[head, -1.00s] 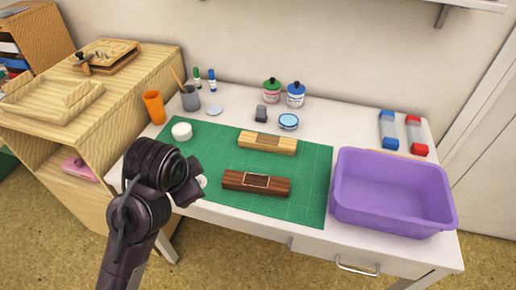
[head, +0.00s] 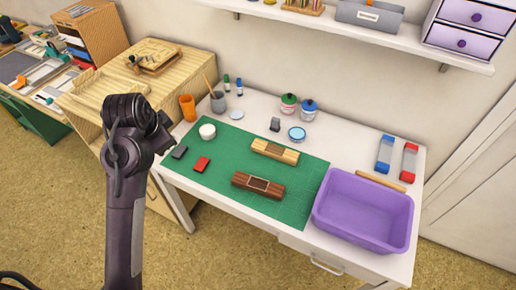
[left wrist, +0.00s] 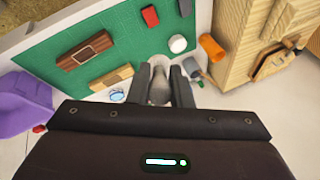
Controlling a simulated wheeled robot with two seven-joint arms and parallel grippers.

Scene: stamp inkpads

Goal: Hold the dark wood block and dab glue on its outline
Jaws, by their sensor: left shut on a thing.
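The dark wood block (head: 258,186) lies on the green mat (head: 222,186) near its front edge, with a pale rectangular outline on its top face. It also shows in the left wrist view (left wrist: 85,50), apart from my fingers. My left gripper (left wrist: 160,70) is shut on a grey thing (left wrist: 159,90), partly hidden between its fingers. In the head view my left arm is at the left, off the mat, and hides the fingertips. A light wood block (head: 274,151) lies behind the dark one. My right gripper is not in view.
On the mat's left are a red pad (head: 201,163), a dark pad (head: 179,153) and a white round pot (head: 207,131). A purple bin (head: 360,215) takes the right side. The mat's front right is clear.

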